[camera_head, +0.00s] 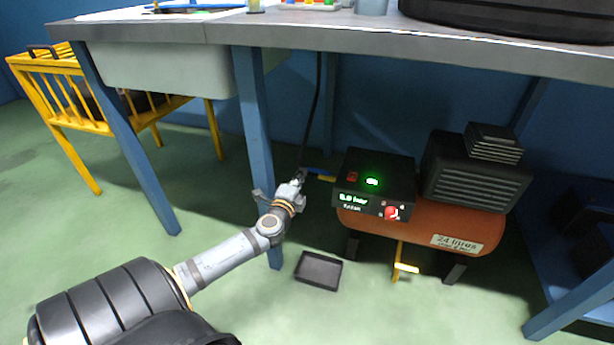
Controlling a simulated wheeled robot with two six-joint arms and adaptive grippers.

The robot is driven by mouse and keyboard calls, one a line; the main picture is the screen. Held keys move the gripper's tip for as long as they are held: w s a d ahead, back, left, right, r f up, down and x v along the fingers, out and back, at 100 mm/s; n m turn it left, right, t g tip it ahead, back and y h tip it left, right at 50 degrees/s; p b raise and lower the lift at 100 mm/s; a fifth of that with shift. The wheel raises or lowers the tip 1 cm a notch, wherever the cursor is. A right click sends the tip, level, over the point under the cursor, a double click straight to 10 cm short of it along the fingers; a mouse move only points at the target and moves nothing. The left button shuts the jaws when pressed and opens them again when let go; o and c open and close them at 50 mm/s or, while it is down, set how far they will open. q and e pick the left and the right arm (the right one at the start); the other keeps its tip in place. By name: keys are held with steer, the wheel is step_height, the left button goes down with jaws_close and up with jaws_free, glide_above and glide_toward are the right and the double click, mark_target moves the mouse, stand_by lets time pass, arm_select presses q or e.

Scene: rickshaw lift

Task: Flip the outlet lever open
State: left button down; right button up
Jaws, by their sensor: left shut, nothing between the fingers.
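An orange air compressor (465,228) marked "24 litres" stands under the workbench. Its black control box (375,172) shows a green light, a green pressure readout and a red knob (391,212). A small blue piece (318,171) with a yellow part (327,178) under it sits at the box's left side; it may be the outlet lever, but it is too small to be sure. My left gripper (300,176) is shut and empty, just left of the blue piece. I cannot tell whether they touch. My right gripper is not in view.
A black hose (312,110) hangs behind my gripper. Blue table legs (253,130) stand close to my arm. A black tray (319,270) lies on the green floor below. A yellow fitting (404,267) sits under the tank. A yellow rack (62,92) stands at left.

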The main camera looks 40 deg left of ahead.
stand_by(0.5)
arm_select(q)
steer(key=v, duration=1.2)
